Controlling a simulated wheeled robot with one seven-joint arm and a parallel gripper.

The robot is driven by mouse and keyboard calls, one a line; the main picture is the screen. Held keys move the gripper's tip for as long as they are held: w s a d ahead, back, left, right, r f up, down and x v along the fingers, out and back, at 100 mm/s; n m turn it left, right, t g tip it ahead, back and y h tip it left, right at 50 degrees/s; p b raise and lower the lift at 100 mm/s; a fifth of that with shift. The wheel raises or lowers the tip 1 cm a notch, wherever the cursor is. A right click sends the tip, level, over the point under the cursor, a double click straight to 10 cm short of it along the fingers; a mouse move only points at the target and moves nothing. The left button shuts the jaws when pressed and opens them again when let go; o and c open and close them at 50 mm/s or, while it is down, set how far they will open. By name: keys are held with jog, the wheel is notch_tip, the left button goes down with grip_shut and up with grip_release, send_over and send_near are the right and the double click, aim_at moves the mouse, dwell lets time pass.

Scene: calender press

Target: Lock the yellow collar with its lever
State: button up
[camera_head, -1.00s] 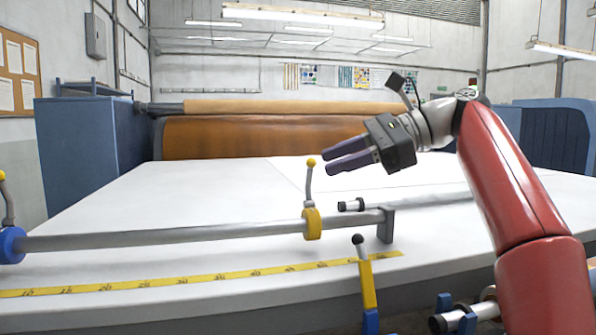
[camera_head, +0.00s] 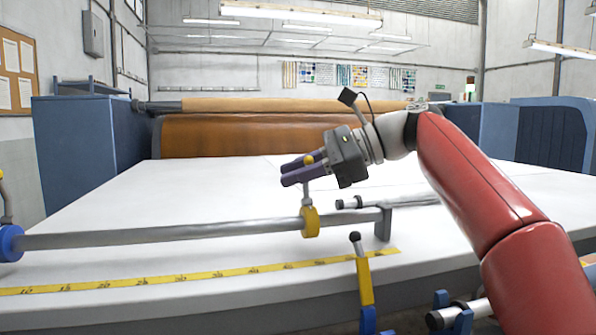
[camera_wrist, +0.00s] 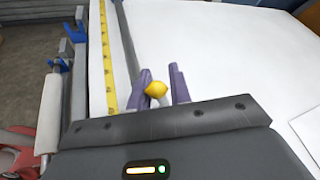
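The yellow collar (camera_head: 310,222) sits around the grey bar (camera_head: 180,235), near the bar's right end support. Its lever stands up from the collar, with a grey stem (camera_head: 307,195) and a yellow knob (camera_head: 308,159). My gripper (camera_head: 288,173) is at the height of the knob, its purple fingers pointing left. In the wrist view, the knob (camera_wrist: 156,89) lies between my two fingers (camera_wrist: 158,78), which are apart, with a small gap at the right finger. Whether the left finger touches the knob I cannot tell.
A blue collar (camera_head: 10,244) with its own lever sits at the bar's left end. A yellow measuring tape (camera_head: 200,278) runs along the white table's (camera_head: 130,195) front. A yellow-and-blue lever (camera_head: 363,280) with a black knob stands at the front edge. A roller (camera_head: 375,203) lies behind the bar.

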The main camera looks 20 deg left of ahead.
grip_shut()
jog(key=shift+s+f+b, duration=0.1)
jog(key=shift+f+b, duration=0.05)
jog(key=shift+b, duration=0.2)
jog(key=n+b, duration=0.1)
jog(key=b, duration=0.1)
jog(key=s+d+n+t+y+b, duration=0.1)
jog(key=b, duration=0.1)
jog(key=shift+s+f+y+b, duration=0.1)
jog(key=shift+f+y+b, duration=0.2)
jog(key=shift+f, duration=0.1)
jog(key=n+b, duration=0.1)
jog(key=b, duration=0.1)
jog(key=s+n+y+b, duration=0.1)
jog(key=b, duration=0.1)
jog(key=n+y+b, duration=0.1)
jog(key=b, duration=0.1)
jog(key=shift+s+d+f+n+t, duration=0.2)
jog(key=shift+s+d+n+t, duration=0.1)
jog(key=shift+d, duration=0.1)
jog(key=shift+r, duration=0.1)
jog(key=shift+o, duration=1.6)
grip_release()
